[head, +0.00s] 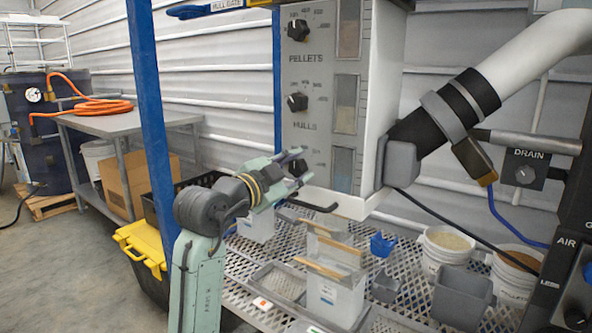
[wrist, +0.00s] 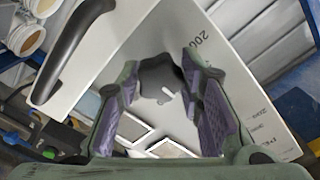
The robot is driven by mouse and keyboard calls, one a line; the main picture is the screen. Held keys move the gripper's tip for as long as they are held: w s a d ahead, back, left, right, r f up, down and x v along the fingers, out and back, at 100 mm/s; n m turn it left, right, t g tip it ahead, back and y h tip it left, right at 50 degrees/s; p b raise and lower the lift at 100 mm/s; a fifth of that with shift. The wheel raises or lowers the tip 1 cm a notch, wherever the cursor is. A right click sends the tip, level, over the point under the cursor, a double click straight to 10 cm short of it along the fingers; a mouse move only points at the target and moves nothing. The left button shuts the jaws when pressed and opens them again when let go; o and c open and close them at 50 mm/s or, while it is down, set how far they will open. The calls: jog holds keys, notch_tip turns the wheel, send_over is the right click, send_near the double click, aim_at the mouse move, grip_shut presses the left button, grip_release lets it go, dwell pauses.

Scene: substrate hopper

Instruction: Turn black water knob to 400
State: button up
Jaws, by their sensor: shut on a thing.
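The black water knob is the lowest on the grey hopper panel (head: 309,125). In the wrist view the black knob (wrist: 158,76) sits between my fingers, with a pale pointer mark on its lower right side. A printed 200 (wrist: 196,40) shows beside it; a 400 mark cannot be made out. My gripper (head: 297,164) reaches the panel from the left and is shut on the knob; it also shows in the wrist view (wrist: 165,95) with purple pads on both sides. In the head view my fingers hide most of the knob and its label.
The pellets knob (head: 298,29) and hulls knob (head: 297,102) are above. A black handle (head: 314,207) sticks out below the panel. A mesh table (head: 235,285) holds bins and buckets.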

jog(key=o, duration=1.2)
jog(key=shift+c, duration=0.2)
jog(key=shift+a, duration=0.1)
jog(key=v, duration=1.2)
